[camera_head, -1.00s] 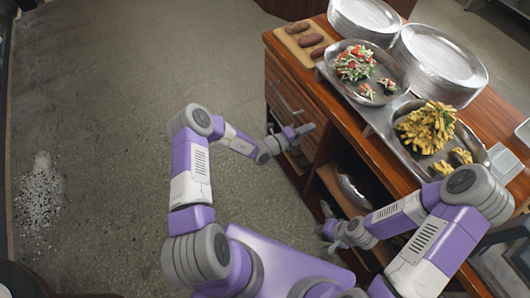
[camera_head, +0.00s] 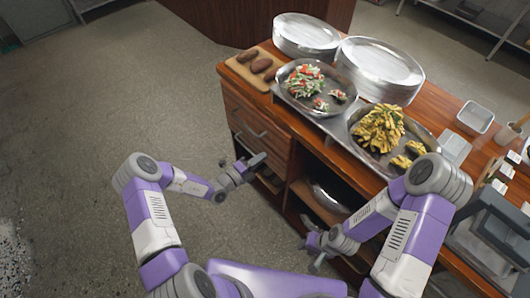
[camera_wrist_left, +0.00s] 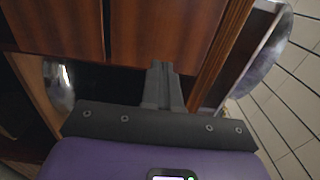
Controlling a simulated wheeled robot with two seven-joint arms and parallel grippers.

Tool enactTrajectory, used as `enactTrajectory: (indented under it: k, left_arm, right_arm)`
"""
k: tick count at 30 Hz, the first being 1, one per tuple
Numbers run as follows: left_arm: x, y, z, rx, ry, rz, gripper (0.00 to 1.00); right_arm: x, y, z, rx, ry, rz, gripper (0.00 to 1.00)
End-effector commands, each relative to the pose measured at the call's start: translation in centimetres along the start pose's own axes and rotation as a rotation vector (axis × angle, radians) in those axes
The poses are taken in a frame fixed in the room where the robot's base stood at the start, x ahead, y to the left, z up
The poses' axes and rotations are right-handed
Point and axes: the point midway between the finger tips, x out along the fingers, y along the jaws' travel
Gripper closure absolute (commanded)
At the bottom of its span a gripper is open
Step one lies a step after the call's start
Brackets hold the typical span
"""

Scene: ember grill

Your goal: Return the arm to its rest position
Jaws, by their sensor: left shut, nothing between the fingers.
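My left arm comes in from the left in the head view, bent at the elbow, with its left gripper (camera_head: 254,162) in front of the wooden cabinet's drawers. The left gripper is shut and empty; in the left wrist view its dark fingers (camera_wrist_left: 162,84) are together, with wooden cabinet panels (camera_wrist_left: 165,32) beyond them. My right arm is bent at the right, and its right gripper (camera_head: 312,244) hangs low by the cabinet's open shelf. Its fingers are too small to tell open from shut.
The wooden counter (camera_head: 232,73) carries a pan of salad (camera_head: 308,82), a pan of yellow food (camera_head: 381,128), stacked plates (camera_head: 380,66) and a board with brown sausages (camera_head: 262,66). A metal bowl (camera_head: 331,196) sits on the shelf below. Floor (camera_head: 110,90) to the left is clear.

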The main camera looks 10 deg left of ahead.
Motion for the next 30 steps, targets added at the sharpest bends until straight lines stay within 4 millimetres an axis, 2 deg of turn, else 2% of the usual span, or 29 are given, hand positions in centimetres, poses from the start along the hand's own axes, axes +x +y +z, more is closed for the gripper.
enactTrajectory:
  k: [3,9,15,23,26,29,30]
  left_arm:
    - [-2.8,-0.1,0.0,-0.001,-0.001,0.002,1.00]
    - [-5.9,0.0,0.0,0.000,0.001,0.002,1.00]
    - [-6.9,0.1,-0.1,0.000,0.002,0.001,1.00]
    - [-6.8,0.1,-0.7,0.015,0.026,0.009,1.00]
    - [-6.6,0.5,-3.6,0.094,0.140,0.042,1.00]
    - [-7.1,1.4,-9.2,0.279,0.377,0.095,1.00]
    - [-7.9,2.0,-11.9,0.383,0.502,0.113,1.00]
  right_arm:
    - [-0.4,-0.2,0.0,0.000,0.001,0.000,0.67]
    - [-0.7,-0.3,0.0,0.000,0.001,0.000,0.67]
    - [-0.8,-0.3,0.0,0.000,0.001,0.000,0.67]
    - [-0.8,-0.3,0.0,0.000,0.001,0.000,0.67]
    - [-0.8,-0.3,0.0,0.000,0.001,0.000,0.67]
    - [-0.8,-0.3,0.0,0.000,0.001,0.000,0.67]
    - [-0.8,-0.3,0.0,0.000,0.001,0.000,0.67]
